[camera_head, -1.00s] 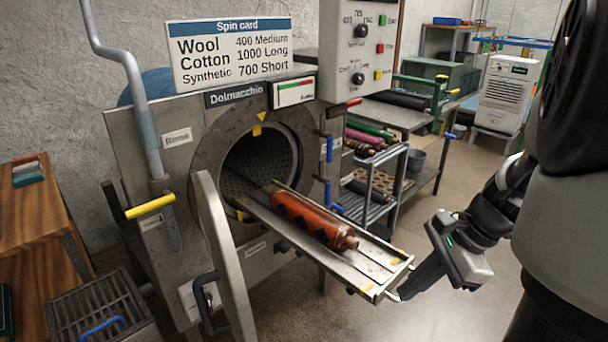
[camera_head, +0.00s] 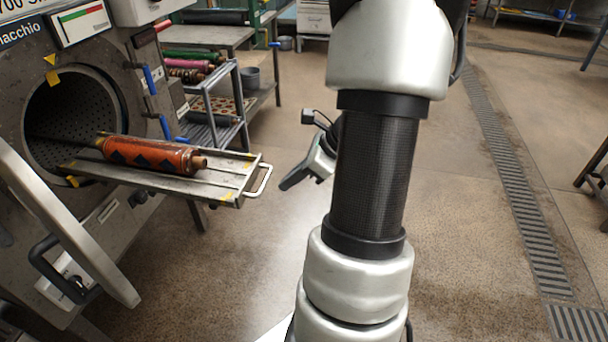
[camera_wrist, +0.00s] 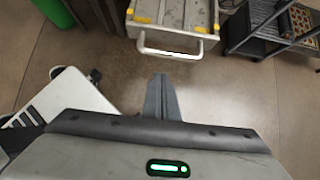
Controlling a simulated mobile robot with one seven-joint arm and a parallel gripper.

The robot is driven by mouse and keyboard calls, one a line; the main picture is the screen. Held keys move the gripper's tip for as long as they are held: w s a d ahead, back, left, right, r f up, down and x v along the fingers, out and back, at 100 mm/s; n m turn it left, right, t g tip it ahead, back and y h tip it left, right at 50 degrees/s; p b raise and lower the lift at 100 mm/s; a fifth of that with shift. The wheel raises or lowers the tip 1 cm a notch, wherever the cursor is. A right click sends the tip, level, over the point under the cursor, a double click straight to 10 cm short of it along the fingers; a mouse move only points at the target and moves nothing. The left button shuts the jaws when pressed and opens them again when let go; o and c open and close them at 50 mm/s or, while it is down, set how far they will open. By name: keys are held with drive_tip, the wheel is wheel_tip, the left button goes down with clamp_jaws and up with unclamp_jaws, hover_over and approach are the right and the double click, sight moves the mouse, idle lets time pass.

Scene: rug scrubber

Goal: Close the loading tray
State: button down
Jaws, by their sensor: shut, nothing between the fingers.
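The loading tray (camera_head: 222,185) sticks out of the round drum opening of the washing machine. A rolled orange-red rug (camera_head: 155,155) lies on it. A white loop handle (camera_head: 261,181) is on the tray's outer end; in the wrist view the handle (camera_wrist: 170,48) is ahead of my fingers, with a gap of floor between. My gripper (camera_head: 286,186) is to the right of the handle, apart from it, and its fingers point toward it. In the wrist view my gripper (camera_wrist: 160,80) is shut and empty. My arm hides part of the gripper's wrist in the head view.
The open round door (camera_head: 75,225) hangs at the left, below and in front of the drum. A grey shelf cart (camera_head: 215,115) with rolled rugs stands behind the tray. Floor to the right is clear, with a drain grate (camera_head: 520,205).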

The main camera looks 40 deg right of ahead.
drive_tip(key=w+a, duration=0.2)
drive_tip(key=shift+w+f, duration=0.2)
drive_tip(key=shift+w, duration=0.15)
